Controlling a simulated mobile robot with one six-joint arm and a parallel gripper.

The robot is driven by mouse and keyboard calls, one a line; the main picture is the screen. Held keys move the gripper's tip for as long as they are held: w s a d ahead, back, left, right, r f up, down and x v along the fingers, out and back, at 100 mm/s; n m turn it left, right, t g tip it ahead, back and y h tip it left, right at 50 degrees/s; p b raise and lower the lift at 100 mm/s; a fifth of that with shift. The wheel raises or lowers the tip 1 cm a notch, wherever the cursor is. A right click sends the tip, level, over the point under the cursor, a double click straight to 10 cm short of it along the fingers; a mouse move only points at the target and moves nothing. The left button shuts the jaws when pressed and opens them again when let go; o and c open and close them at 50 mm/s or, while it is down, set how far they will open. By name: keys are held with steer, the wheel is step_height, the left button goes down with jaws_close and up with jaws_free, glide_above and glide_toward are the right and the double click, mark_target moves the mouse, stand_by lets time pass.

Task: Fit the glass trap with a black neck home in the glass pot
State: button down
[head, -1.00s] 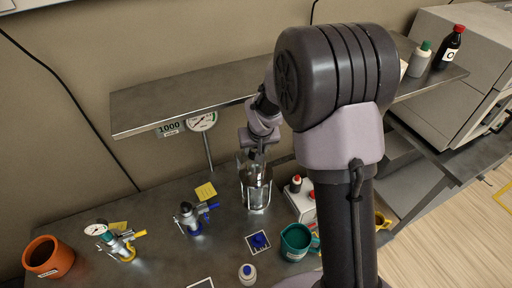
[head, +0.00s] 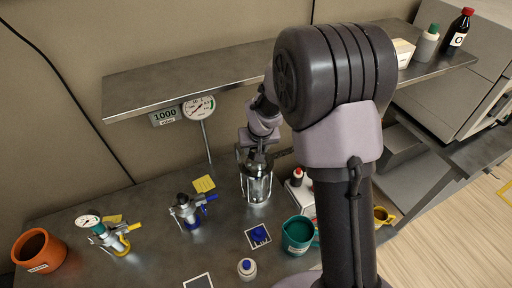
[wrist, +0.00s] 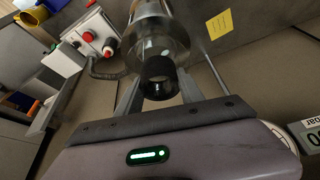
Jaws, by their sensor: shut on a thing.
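The glass trap is clear, with a black neck (wrist: 158,78) that sits between the two fingers of my gripper (wrist: 160,92) in the wrist view. My gripper is shut on this neck. In the head view my gripper (head: 256,143) is above clear glass standing over the bench. The glass pot (head: 257,190) seems to be the lower part of this glass, with bright rods or edges at its sides. Trap and pot overlap in both views, so I cannot tell how deep the trap sits or whether it is seated.
A steel shelf (head: 180,82) runs behind and above the glass, with a dial gauge (head: 198,107) below it. A white box with red knobs (head: 297,182) and a teal jug (head: 298,234) stand close on the right. A blue-handled valve (head: 187,211) stands left.

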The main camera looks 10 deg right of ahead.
steer(key=shift+f+b, duration=1.45)
steer(key=shift+f, duration=0.35)
steer(key=c, duration=0.7)
jaws_free()
steer(key=shift+o, duration=0.2)
steer(key=p+v, duration=0.4)
steer(key=v, duration=1.3)
steer(key=shift+r, duration=0.25)
steer(key=shift+s, duration=0.1)
